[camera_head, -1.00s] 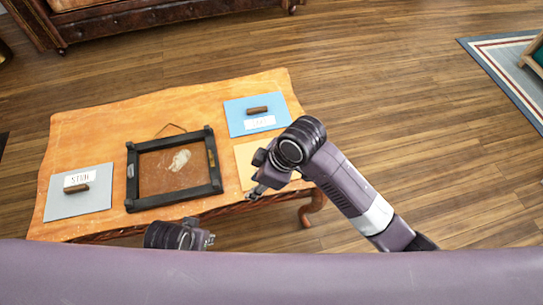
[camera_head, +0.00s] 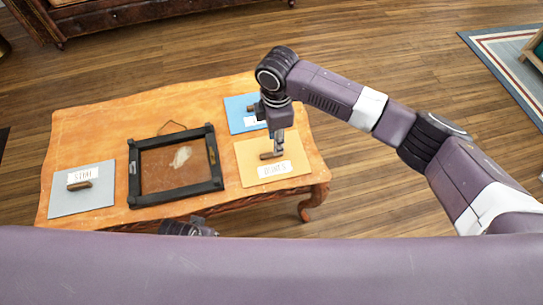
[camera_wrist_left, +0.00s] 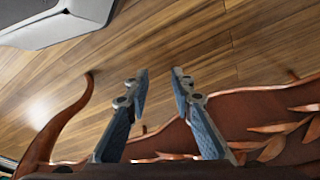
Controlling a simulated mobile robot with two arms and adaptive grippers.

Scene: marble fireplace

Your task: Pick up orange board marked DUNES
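The orange board marked DUNES (camera_head: 246,166) lies flat at the right front of the table, with a white label and a brown handle (camera_head: 271,156) on top. My right gripper (camera_head: 278,143) points down over this board, its fingertips close to the handle. I cannot tell whether they touch it or how far apart the fingers are. My left gripper (camera_wrist_left: 159,75) is open and empty in the left wrist view, in front of the table's carved edge. In the head view only part of it shows at the table's front.
A blue board (camera_head: 237,105) lies behind the orange one, partly hidden by my right arm. A dark-framed tray (camera_head: 133,184) stands in the table's middle, and a grey board (camera_head: 65,207) with a handle lies at left. The wooden table (camera_head: 95,130) is clear at back left.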

